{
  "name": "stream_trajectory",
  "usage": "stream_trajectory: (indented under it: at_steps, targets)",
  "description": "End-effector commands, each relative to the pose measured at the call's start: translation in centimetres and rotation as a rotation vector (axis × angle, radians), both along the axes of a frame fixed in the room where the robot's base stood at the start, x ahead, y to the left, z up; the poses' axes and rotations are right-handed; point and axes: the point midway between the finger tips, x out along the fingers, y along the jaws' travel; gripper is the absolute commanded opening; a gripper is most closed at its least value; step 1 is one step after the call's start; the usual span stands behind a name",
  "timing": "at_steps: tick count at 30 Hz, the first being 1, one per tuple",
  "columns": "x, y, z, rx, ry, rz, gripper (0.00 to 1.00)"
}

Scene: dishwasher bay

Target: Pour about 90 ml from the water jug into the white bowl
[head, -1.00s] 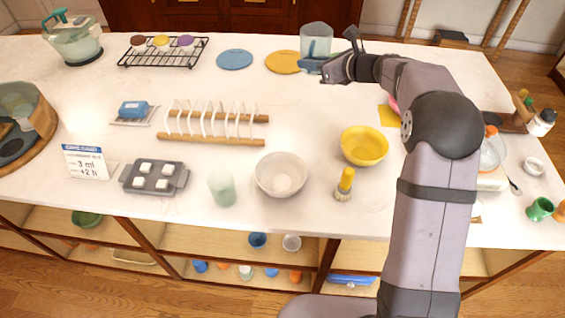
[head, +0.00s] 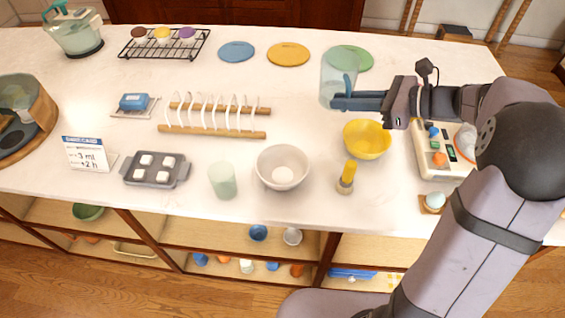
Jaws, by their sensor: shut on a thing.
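The water jug (head: 337,69) is a clear, bluish vessel in the upper middle of the head view. It looks about upright. My gripper (head: 345,102) reaches in from the right and is shut on the jug's lower part. How much water is inside and whether the jug clears the counter cannot be told. The white bowl (head: 268,164) stands on the counter nearer the front, down and left of the jug. It looks empty, with a paler round patch at its bottom. The jug is apart from the bowl.
A yellow bowl (head: 367,139) stands just below my gripper, with a yellow-handled brush (head: 346,178) before it. A pale green cup (head: 222,181) stands left of the white bowl. A dish rack (head: 212,133) lies further left. Between jug and white bowl the counter (head: 300,115) is clear.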

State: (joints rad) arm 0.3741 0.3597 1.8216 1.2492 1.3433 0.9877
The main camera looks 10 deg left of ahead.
Motion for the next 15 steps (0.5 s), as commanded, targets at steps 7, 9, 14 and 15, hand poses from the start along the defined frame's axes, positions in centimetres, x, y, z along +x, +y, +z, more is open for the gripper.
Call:
stream_trajectory:
  at_steps: [7,9,14,15]
  targets:
    - [-8.4,-1.4,-0.1,0.001,-0.003,0.133,0.0]
    - [-10.7,-1.6,0.0,0.001,-0.004,0.17,0.0]
    - [-16.1,-1.7,0.1,0.0,-0.004,0.251,0.0]
    - [-17.4,-1.6,0.2,0.0,-0.004,0.27,0.0]
